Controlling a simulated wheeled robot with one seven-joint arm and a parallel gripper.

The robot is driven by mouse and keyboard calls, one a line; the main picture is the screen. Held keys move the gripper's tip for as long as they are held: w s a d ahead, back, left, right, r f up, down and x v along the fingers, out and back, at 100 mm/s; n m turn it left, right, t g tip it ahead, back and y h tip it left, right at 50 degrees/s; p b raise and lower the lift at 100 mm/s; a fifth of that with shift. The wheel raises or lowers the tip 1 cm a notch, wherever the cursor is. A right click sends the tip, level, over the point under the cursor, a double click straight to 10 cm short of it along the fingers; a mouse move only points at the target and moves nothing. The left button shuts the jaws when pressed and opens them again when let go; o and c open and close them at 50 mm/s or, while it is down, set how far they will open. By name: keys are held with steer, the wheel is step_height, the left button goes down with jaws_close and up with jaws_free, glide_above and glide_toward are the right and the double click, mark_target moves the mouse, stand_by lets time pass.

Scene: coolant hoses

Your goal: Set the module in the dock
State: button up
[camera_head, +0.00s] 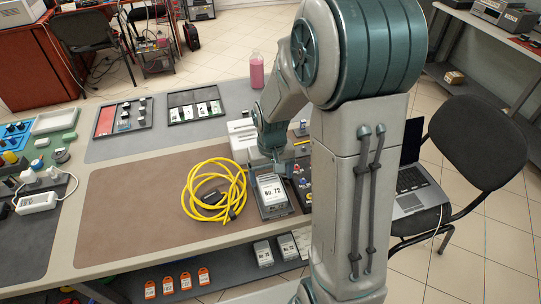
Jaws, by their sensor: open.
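A pale grey module with a white label reading something like "BU. 72" (270,190) lies on the brown mat, right of the yellow hose. A darker grey frame or base shows around its lower edge; I cannot tell whether this is the dock or how the module sits in it. My gripper (267,164) is open at the module's far end, pointing down. The fingers are small and partly hidden by my arm, so contact with the module cannot be told.
A coiled yellow hose (216,191) lies close left of the module. Dark trays (195,104) with small parts stand at the back. A pink bottle (256,72) stands at the far edge. My arm hides the table's right part. More modules (263,253) sit on the lower shelf.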

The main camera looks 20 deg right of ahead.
mark_target(271, 187)
step_height(271, 187, up, 8)
steer(key=s+r+t, duration=0.1)
steer(key=s+r, duration=0.2)
steer(key=s, duration=0.4)
steer(key=s+r+t, duration=0.2)
steer(key=s+r, duration=0.2)
steer(key=s, duration=0.3)
steer(key=shift+a, duration=0.15)
